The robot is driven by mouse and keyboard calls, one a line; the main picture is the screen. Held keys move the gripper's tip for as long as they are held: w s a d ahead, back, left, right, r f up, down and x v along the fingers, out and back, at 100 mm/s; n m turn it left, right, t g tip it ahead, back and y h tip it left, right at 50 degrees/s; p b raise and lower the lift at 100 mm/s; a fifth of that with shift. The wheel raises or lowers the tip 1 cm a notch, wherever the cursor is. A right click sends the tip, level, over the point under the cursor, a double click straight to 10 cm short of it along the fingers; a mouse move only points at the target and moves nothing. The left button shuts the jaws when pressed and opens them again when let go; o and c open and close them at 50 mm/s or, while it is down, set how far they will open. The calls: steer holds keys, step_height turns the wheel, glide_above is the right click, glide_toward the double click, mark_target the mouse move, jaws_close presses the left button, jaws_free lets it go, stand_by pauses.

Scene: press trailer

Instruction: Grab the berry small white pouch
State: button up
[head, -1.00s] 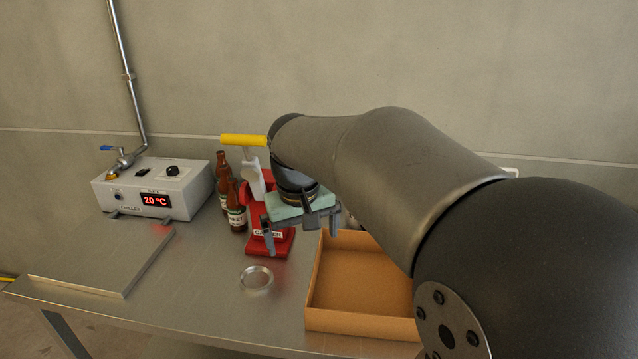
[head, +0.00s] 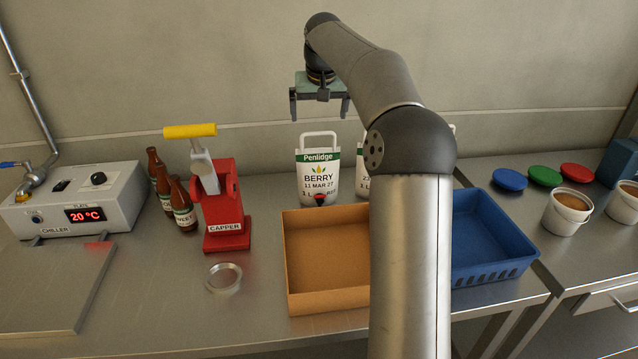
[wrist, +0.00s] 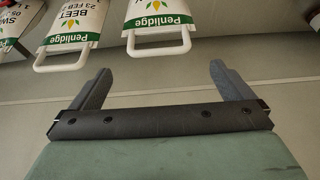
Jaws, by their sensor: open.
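The berry pouch (head: 318,180) is white with a green Penlidge band, a white loop handle on top and a dark red spout low down. It stands upright behind the cardboard box, against the wall side. My gripper (head: 320,118) hangs just above its handle, open and empty, with one finger to each side. In the wrist view a pouch with its handle (wrist: 158,42) lies beyond and between the open fingers (wrist: 160,72); its lower label is cut off.
A beet pouch (wrist: 75,30) is beside it, mostly behind my arm in the head view. An empty cardboard box (head: 328,255) stands in front. The red capper (head: 226,205) and bottles (head: 182,205) are left; a blue crate (head: 490,240) is right.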

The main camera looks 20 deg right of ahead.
mark_target(318, 133)
steer(key=x, duration=0.5)
steer(key=shift+w+f, duration=0.15)
steer(key=shift+f, duration=0.1)
steer(key=p+x, duration=0.1)
steer(key=x, duration=0.4)
steer(key=shift+w+d, duration=0.1)
steer(key=shift+d, duration=0.05)
steer(key=c, duration=1.6)
steer(key=shift+r, duration=0.15)
steer(key=shift+c, duration=0.8)
steer(key=shift+r, duration=0.1)
